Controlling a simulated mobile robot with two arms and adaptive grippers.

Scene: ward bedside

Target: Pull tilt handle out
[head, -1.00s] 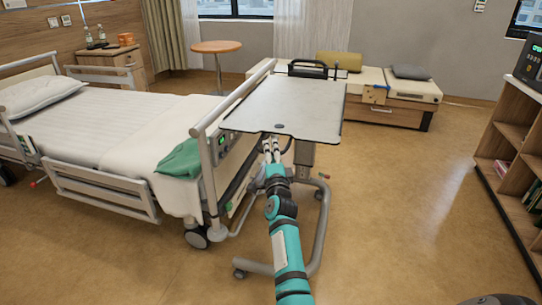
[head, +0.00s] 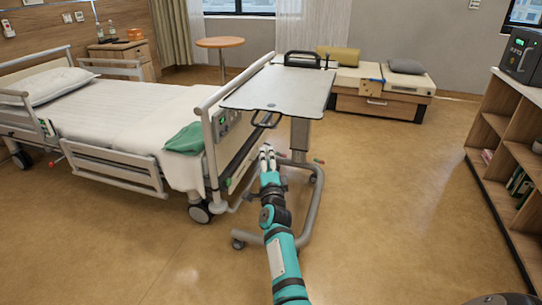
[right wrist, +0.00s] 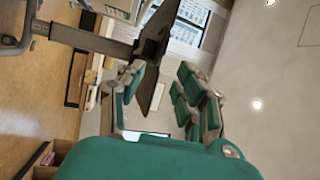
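The tilt handle, a dark loop (head: 266,120), sticks out below the near edge of the top. My right gripper (head: 267,149) is below and nearer than the loop in the head view, apart from it and empty. In the right wrist view its teal and grey fingers (right wrist: 158,100) are spread, and the dark tabletop (right wrist: 156,60) is seen edge-on beyond and between them. I cannot make out the handle there. My left gripper is out of view.
The bed (head: 120,130) with a green cloth (head: 185,139) is at left. The table's grey wheeled base (head: 312,205) stands beside my right arm. A wooden shelf (head: 490,130) is at far right. The floor between base and shelf is clear.

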